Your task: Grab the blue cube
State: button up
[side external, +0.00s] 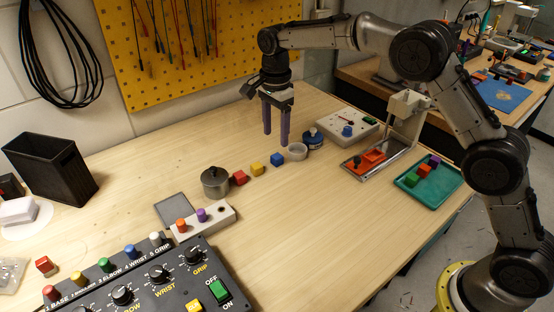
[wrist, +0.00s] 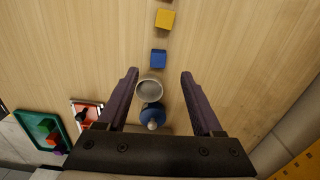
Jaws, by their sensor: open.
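The blue cube (side external: 277,159) sits on the wooden table, between a yellow cube (side external: 257,169) and a small grey round dish (side external: 297,151). In the wrist view the blue cube (wrist: 158,57) lies beyond the fingertips, roughly centred between them. My gripper (side external: 276,138) is open and empty, pointing down above the table. Its two purple fingers also show in the wrist view (wrist: 159,73), wide apart, with the grey dish (wrist: 149,88) and a blue round lidded object (wrist: 152,114) showing between them.
A red cube (side external: 239,177) and a metal pot (side external: 215,182) continue the row to the left. The blue lidded object (side external: 313,138) and a white box with a blue knob (side external: 340,128) stand to the right. A green tray (side external: 451,191) holds small blocks.

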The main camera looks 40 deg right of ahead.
aim_at(277, 156)
jog(key=shift+s+d+f, duration=0.1)
jog(key=shift+s+f, duration=0.05)
jog(key=shift+f, duration=3.45)
grip_shut()
